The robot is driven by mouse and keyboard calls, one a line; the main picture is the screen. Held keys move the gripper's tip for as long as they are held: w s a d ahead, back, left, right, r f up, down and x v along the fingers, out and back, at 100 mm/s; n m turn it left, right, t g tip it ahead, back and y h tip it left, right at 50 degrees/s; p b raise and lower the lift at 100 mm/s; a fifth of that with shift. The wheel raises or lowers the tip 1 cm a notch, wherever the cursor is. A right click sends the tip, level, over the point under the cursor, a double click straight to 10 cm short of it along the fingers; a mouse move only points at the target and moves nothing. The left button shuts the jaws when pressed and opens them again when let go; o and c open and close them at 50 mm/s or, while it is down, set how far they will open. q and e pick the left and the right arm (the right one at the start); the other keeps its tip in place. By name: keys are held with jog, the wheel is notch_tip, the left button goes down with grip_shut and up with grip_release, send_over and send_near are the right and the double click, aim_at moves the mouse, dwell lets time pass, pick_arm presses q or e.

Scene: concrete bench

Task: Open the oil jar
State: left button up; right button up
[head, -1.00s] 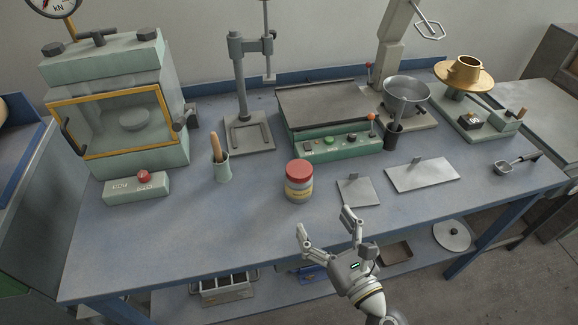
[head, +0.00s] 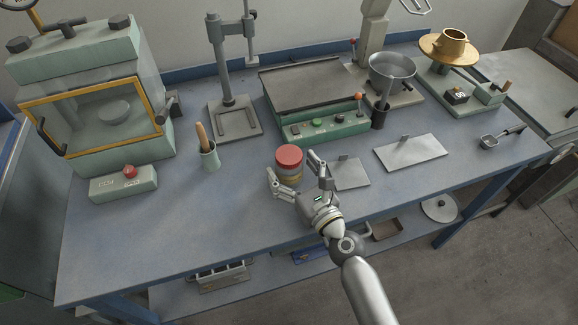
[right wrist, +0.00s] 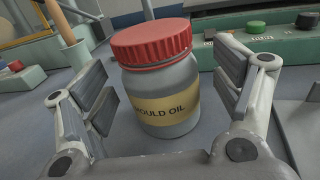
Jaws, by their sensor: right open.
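The oil jar (head: 289,164) is grey with a red ribbed lid and a tan label. It stands upright on the bench with the lid on. In the right wrist view the jar (right wrist: 165,95) shows the label "MOULD OIL", and its red lid (right wrist: 150,42) sits on top. My right gripper (head: 295,170) is open, with its fingers on either side of the jar's near side. In the right wrist view the fingers (right wrist: 165,90) stand apart from the jar, with gaps on both sides. My left gripper is not in view.
The blue-grey bench (head: 200,225) is clear in front. A cup with a wooden-handled tool (head: 210,157) stands left of the jar, and flat metal plates (head: 410,152) lie to the right. A green machine with buttons (head: 325,127) stands behind. A press cabinet (head: 95,100) is at the left.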

jog(key=shift+x, duration=1)
jog(key=shift+s, duration=0.1)
jog(key=c, duration=1.2)
jog(key=shift+c, duration=0.4)
jog(key=shift+r, duration=0.1)
